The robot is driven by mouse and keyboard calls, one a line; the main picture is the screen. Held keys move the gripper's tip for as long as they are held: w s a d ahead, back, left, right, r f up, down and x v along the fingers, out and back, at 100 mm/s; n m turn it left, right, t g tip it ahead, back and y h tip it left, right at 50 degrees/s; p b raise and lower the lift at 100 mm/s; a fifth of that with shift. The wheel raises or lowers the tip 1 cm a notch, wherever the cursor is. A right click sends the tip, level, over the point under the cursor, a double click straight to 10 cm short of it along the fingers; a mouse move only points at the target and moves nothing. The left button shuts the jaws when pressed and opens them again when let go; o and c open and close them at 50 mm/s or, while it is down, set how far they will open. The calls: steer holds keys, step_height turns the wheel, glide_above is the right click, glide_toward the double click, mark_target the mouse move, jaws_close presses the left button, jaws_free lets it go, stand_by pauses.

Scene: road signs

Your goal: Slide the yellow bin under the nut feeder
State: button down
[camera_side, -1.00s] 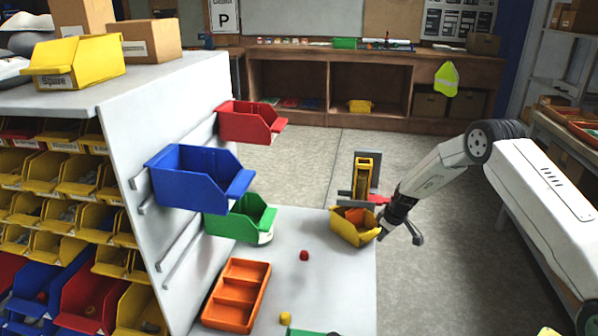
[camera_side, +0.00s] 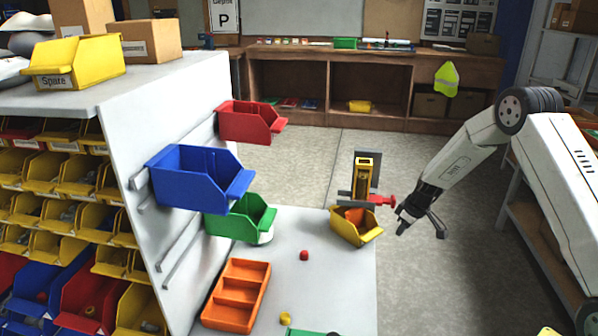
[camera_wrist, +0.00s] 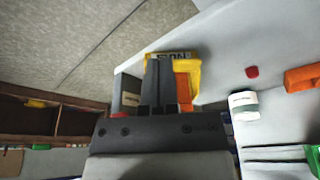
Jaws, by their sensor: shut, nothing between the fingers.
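The yellow bin (camera_side: 345,232) sits at the far right edge of the grey worktop, directly in front of and below the nut feeder (camera_side: 364,180). The feeder is an upright yellow and grey unit with a red part (camera_side: 382,200) sticking out to the right. Orange shows inside the bin; I cannot tell whether it is contents. My gripper (camera_side: 401,231) is shut and empty, to the right of the bin, apart from it in the side view. In the wrist view the shut fingers (camera_wrist: 157,82) overlap the bin (camera_wrist: 194,72), whose label appears upside down.
An orange divided tray (camera_side: 236,296), a red piece (camera_side: 304,255) and a yellow piece (camera_side: 285,318) are on the worktop. Red, blue (camera_side: 195,180) and green (camera_side: 236,222) bins hang on the left panel. The middle of the worktop is mostly clear.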

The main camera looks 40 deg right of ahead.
steer(key=shift+v, duration=2.15)
steer(key=s+a+r+m, duration=0.1)
steer(key=s+a+r, duration=0.3)
steer(key=s+a, duration=0.5)
steer(key=s+a+r+m, duration=0.1)
steer(key=s+a+r, duration=0.4)
steer(key=s+a, duration=0.4)
steer(key=a, duration=0.3)
steer(key=shift+s+a+g+h, duration=0.3)
steer(key=shift+s+g, duration=0.1)
